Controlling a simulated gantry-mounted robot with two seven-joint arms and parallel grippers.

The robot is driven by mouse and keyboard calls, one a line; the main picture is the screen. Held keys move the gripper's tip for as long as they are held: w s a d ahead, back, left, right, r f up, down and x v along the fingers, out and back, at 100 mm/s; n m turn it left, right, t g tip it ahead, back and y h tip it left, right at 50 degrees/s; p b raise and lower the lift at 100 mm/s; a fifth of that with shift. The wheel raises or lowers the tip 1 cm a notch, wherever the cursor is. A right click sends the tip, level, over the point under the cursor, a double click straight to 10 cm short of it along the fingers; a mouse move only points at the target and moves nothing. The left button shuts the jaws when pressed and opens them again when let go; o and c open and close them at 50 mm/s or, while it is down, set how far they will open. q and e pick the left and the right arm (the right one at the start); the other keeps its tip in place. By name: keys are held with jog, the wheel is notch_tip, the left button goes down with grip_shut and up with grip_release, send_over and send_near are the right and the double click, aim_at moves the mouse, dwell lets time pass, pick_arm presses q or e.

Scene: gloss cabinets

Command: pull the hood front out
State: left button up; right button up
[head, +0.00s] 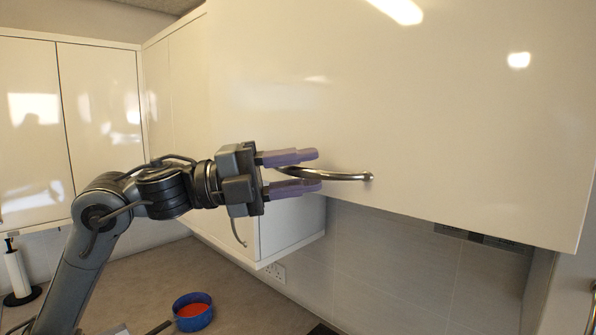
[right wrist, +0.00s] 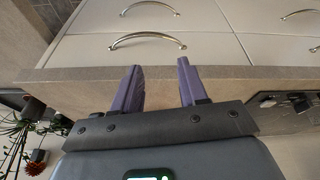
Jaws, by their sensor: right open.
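The hood front (head: 430,110) is a large glossy cream panel across the upper right of the head view. It looks closed, and its curved metal handle (head: 346,176) sits near its lower edge. My left gripper (head: 319,170) is at the left part of this handle. Its two purple fingers are apart, one above and one below the bar, with a visible gap. Whether either finger touches the bar I cannot tell. My right gripper (right wrist: 158,66) is open and empty in the right wrist view, beside a worktop edge and drawers, away from the hood front.
Other cream wall cabinets (head: 95,120) stand at the left. A blue bowl with red contents (head: 193,311) and a paper towel holder (head: 17,270) stand on the worktop (head: 150,285) below. The right wrist view shows a drawer handle (right wrist: 147,38) and a plant (right wrist: 14,140).

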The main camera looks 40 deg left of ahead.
pick_arm(q)
jog(key=b+v, duration=0.5)
jog(key=v, duration=0.6)
jog(key=shift+w, duration=0.1)
